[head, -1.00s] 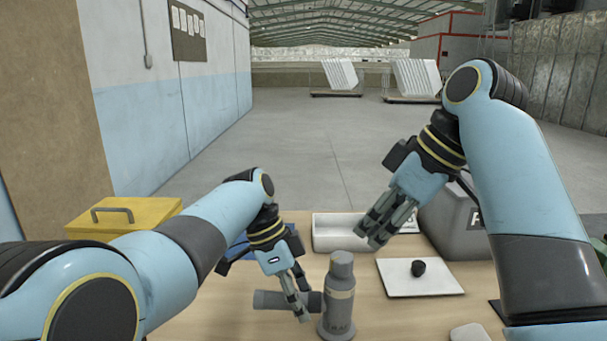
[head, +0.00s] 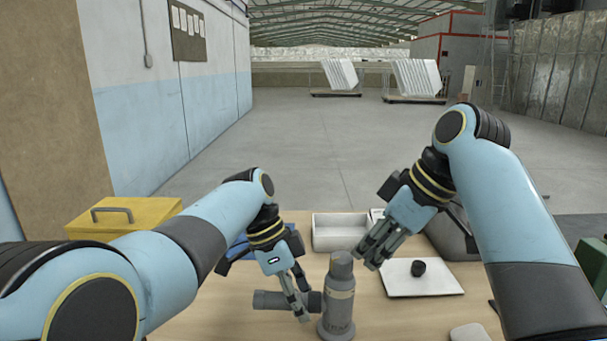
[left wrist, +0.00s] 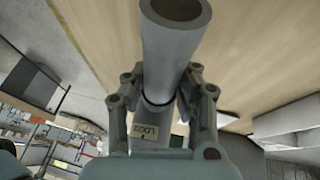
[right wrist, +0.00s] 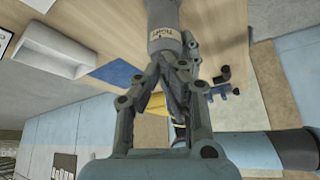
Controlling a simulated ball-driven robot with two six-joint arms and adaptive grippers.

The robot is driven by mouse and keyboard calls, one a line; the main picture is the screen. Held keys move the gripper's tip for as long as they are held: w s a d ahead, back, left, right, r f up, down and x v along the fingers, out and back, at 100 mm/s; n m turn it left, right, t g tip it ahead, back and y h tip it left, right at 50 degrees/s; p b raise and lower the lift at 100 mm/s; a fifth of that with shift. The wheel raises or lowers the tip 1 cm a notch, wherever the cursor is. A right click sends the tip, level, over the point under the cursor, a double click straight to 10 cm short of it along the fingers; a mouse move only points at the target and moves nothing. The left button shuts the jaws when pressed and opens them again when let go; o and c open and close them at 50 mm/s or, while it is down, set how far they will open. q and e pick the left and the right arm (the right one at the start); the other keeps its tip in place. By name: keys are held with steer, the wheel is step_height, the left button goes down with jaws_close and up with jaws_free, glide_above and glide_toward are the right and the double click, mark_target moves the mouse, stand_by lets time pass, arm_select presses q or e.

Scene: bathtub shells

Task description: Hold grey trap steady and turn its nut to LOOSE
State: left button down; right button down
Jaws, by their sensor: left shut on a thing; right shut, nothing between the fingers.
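The grey trap (head: 337,318) stands upright on the table, with a side pipe (head: 272,300) pointing left. My left gripper (head: 303,308) is shut on the side pipe, close to the upright body. In the left wrist view the pipe (left wrist: 177,55) runs between the fingers, its round end open, and a tag reading LOOSE (left wrist: 145,131) shows behind. The nut (head: 341,280) is a pale-banded collar on the upright body. In the right wrist view a TIGHT label (right wrist: 166,33) shows on the trap. My right gripper (head: 368,258) is shut and empty, above and right of the trap's top, apart from it.
A white pad (head: 440,284) with a small black knob (head: 418,268) lies right of the trap. A white tray (head: 326,243) stands behind. A yellow box (head: 140,213) is at the left, and a blue item (head: 238,250) lies behind my left gripper. A pale object (head: 470,332) lies front right.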

steer(key=shift+f, duration=0.65)
arm_select(q)
steer(key=shift+r, duration=0.1)
arm_select(e)
steer(key=shift+a, duration=0.15)
steer(key=shift+s+a, duration=0.25)
steer(key=shift+s, duration=0.2)
stand_by(0.4)
stand_by(0.3)
steer(key=shift+s+d, duration=0.2)
steer(key=shift+d, duration=0.1)
step_height(320, 180, up, 6)
stand_by(0.4)
steer(key=shift+w+r, duration=0.1)
